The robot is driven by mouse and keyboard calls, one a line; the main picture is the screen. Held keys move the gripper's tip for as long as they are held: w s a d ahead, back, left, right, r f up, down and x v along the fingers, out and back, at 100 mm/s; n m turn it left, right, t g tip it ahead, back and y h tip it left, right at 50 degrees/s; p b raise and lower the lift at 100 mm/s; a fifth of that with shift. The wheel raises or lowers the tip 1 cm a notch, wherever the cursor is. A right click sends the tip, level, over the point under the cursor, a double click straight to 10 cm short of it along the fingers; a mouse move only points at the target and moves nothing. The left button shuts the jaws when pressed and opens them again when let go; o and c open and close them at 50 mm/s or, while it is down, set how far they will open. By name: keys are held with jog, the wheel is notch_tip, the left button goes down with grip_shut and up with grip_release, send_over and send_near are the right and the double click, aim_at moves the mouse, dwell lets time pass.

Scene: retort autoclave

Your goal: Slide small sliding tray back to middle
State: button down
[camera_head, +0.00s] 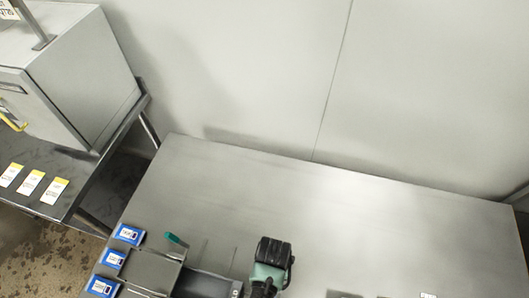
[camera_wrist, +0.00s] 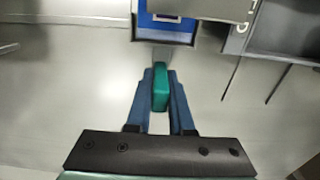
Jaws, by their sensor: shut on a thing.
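My gripper (camera_wrist: 160,78) has its two blue fingers closed on a green handle (camera_wrist: 161,92) in the wrist view. The handle lies in line with the small sliding tray (camera_wrist: 168,63), whose edge shows just past it. A blue thing with a white label (camera_wrist: 165,18) is at the tray, near the top of that view. In the head view a green handle (camera_head: 175,239) stands out at the far end of a grey metal unit (camera_head: 155,268). I cannot tell from that view whether my fingers are on this one. The fingertips do not show there.
Several blue-labelled packs (camera_head: 128,235) lie along the left edge of the steel table (camera_head: 330,215). The table's far and right parts are mostly clear. A grey cabinet (camera_head: 75,75) and yellow-white cards (camera_head: 31,183) are on another table at left. A wall stands behind.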

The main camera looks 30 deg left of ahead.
jog(key=w+d, duration=0.1)
jog(key=d, duration=0.2)
jog(key=w+d, duration=0.1)
jog(key=d, duration=0.3)
jog(key=w+d, duration=0.1)
jog(key=d, duration=0.2)
jog(key=shift+w+d, duration=0.1)
jog(key=shift+d, duration=0.15)
jog(key=c, duration=0.8)
grip_release()
notch_tip(320, 180, up, 13)
